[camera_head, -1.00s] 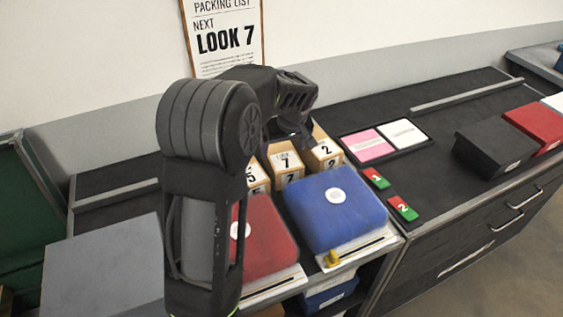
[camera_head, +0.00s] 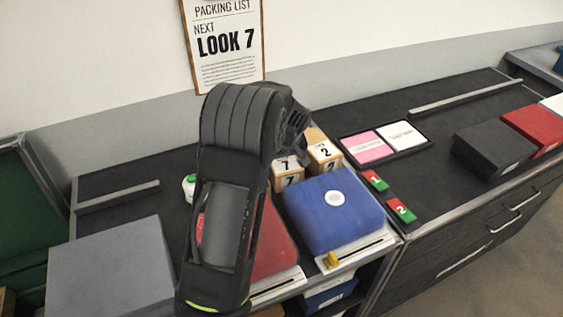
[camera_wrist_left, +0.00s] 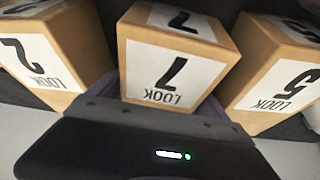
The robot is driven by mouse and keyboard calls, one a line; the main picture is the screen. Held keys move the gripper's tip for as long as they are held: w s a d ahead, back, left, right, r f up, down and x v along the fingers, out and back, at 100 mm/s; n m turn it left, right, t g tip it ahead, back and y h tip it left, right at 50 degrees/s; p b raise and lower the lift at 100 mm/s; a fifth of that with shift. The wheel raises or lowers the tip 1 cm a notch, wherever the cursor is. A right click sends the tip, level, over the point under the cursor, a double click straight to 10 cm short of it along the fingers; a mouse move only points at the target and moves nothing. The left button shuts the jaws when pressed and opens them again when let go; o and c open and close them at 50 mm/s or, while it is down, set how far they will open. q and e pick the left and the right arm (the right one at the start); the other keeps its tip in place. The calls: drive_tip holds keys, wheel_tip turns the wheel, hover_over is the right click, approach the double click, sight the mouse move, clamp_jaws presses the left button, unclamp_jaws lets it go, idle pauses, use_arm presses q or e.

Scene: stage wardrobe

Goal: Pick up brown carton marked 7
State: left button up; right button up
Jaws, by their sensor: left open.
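The brown carton marked 7 (camera_head: 287,173) stands in a row on the counter, behind the blue box. In the left wrist view the carton marked 7 (camera_wrist_left: 178,62) is in the middle, upside down in the picture, with white labels on its top and front. My left gripper (camera_head: 294,130) is over the carton row, partly hidden behind my arm. Its purple-grey fingers show low at both sides of the carton 7 in the wrist view. It is open; contact cannot be told. My right gripper is not in view.
Close neighbours are the carton marked 2 (camera_head: 325,156) and the carton marked 5 (camera_wrist_left: 282,75), which my arm hides in the head view. A blue box (camera_head: 335,215) and a red box (camera_head: 272,245) stand in front. Pink and white cards lie in a tray (camera_head: 388,160).

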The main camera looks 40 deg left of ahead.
use_arm(q)
drive_tip(key=shift+f, duration=0.15)
drive_tip(key=shift+c, duration=0.2)
idle(0.3)
drive_tip(key=c, duration=1.4)
wheel_tip(320, 180, up, 10)
drive_tip(key=shift+r+b, duration=0.1)
drive_tip(key=shift+b, duration=0.6)
